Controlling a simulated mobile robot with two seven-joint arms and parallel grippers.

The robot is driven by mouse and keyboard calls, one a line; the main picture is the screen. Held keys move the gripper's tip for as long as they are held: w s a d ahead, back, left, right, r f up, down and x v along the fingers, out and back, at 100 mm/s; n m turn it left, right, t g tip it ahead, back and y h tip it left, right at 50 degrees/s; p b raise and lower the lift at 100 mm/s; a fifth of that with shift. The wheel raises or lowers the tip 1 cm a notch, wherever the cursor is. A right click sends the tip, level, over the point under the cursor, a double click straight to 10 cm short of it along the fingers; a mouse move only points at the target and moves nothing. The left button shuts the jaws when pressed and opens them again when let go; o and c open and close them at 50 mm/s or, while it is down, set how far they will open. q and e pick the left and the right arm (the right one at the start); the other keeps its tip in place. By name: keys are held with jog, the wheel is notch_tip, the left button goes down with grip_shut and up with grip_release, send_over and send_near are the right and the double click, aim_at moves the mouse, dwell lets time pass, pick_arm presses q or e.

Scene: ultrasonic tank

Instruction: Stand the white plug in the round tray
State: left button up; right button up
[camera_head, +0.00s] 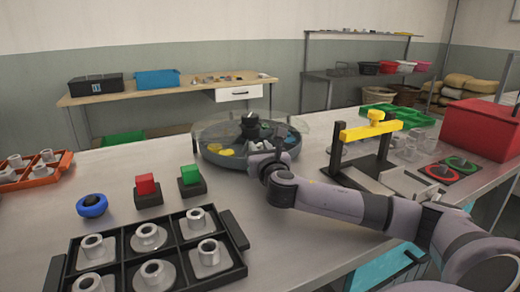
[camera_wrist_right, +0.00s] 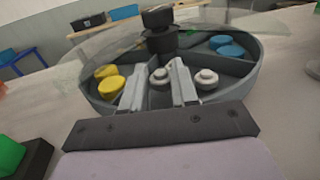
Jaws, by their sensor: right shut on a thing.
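The round tray (camera_head: 225,160) is a grey, divided dish with a black central post and a clear cover around its far side. It fills the middle of the right wrist view (camera_wrist_right: 251,78). My right gripper (camera_wrist_right: 157,78) is over its near part, shut on a white plug (camera_wrist_right: 159,77) that looks upright between the fingers. I cannot tell whether this plug touches the tray floor. A second white plug (camera_wrist_right: 207,78) stands just right of the right finger. In the head view my right gripper (camera_head: 268,150) hides the plugs. My left gripper is out of view.
Yellow pieces (camera_wrist_right: 110,83) and blue pieces (camera_wrist_right: 225,45) lie in other tray compartments. A yellow-topped black frame (camera_head: 372,130) stands right of the tray. A black rack of metal fittings (camera_head: 150,252), red block (camera_head: 146,185) and green block (camera_head: 191,174) are at front left.

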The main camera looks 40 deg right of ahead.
jog(key=shift+a+f+p, duration=0.1)
jog(key=shift+f+p, duration=0.2)
jog(key=shift+f, duration=0.1)
dwell(1.0)
jog(key=o, duration=1.1)
jog(key=shift+s, duration=0.1)
jog(key=v, duration=0.5)
jog(key=shift+s+a, duration=0.2)
jog(key=shift+s, duration=0.1)
jog(key=shift+s+a+r, duration=0.25)
jog(key=shift+s+a, duration=0.05)
jog(key=shift+s, duration=0.35)
jog(key=shift+r, duration=0.15)
